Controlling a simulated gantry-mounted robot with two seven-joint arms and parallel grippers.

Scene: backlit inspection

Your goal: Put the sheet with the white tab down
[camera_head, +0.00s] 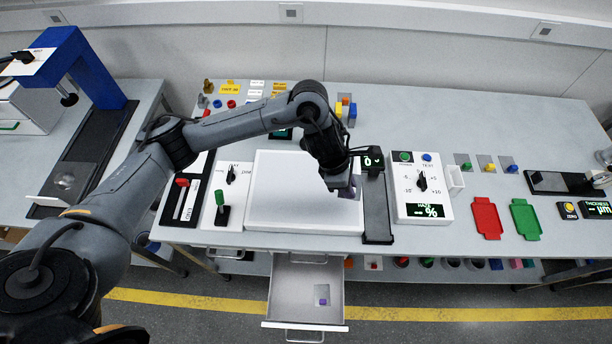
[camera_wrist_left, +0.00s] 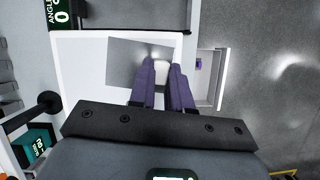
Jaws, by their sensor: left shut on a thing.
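My left gripper (camera_head: 345,190) is over the right part of the white light panel (camera_head: 290,185), near its front right. In the left wrist view its purple fingers (camera_wrist_left: 162,68) are shut on the white tab of a grey sheet (camera_wrist_left: 125,60). The sheet lies flat over the panel (camera_wrist_left: 80,75) there; I cannot tell whether it touches the surface. In the head view the sheet is hidden behind the gripper or too faint to make out. My right gripper is not in view.
An open drawer (camera_head: 290,285) below the panel holds a small sheet with a purple tab (camera_head: 322,301). A dark rail with an angle readout (camera_head: 376,212) stands right of the panel, then a white dial box (camera_head: 425,190). Red (camera_head: 486,218) and green (camera_head: 525,219) trays lie farther right.

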